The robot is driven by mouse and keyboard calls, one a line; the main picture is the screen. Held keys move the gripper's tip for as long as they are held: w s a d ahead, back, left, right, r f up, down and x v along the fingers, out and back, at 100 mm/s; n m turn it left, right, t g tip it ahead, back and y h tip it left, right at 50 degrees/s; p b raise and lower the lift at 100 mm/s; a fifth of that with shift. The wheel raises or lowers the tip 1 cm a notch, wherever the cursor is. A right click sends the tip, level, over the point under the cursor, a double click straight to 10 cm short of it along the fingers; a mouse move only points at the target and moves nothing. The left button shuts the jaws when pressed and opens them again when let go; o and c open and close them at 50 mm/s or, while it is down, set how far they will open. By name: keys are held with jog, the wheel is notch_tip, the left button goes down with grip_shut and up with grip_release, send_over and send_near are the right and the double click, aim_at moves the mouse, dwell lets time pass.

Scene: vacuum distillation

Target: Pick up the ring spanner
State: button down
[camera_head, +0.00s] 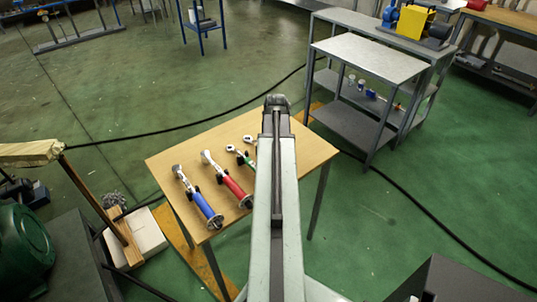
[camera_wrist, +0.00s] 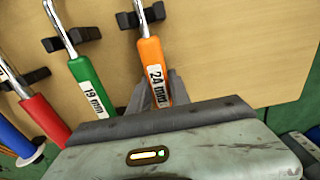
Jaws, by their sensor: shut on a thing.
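The orange-handled spanner labelled 24 mm (camera_wrist: 151,60) is in the middle of the wrist view. My gripper (camera_wrist: 158,92) is shut on its orange handle, with one finger on each side. The spanner's shaft passes over a black rest (camera_wrist: 140,17), and its far end is cut off there. In the head view, a metal spanner head (camera_head: 249,139) shows beside my arm, which hides the orange handle and the gripper tips. I cannot tell whether the spanner touches the table.
A green-handled 19 mm tool (camera_wrist: 90,88), a red-handled tool (camera_head: 233,189) and a blue-handled tool (camera_head: 206,207) lie left of it on the wooden table (camera_head: 165,160). A grey shelf trolley (camera_head: 370,57) stands at the back right. A cable (camera_head: 150,133) crosses the green floor.

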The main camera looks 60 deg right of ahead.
jog(key=shift+r, duration=0.15)
notch_tip(320, 180, up, 10)
jog(key=p, duration=1)
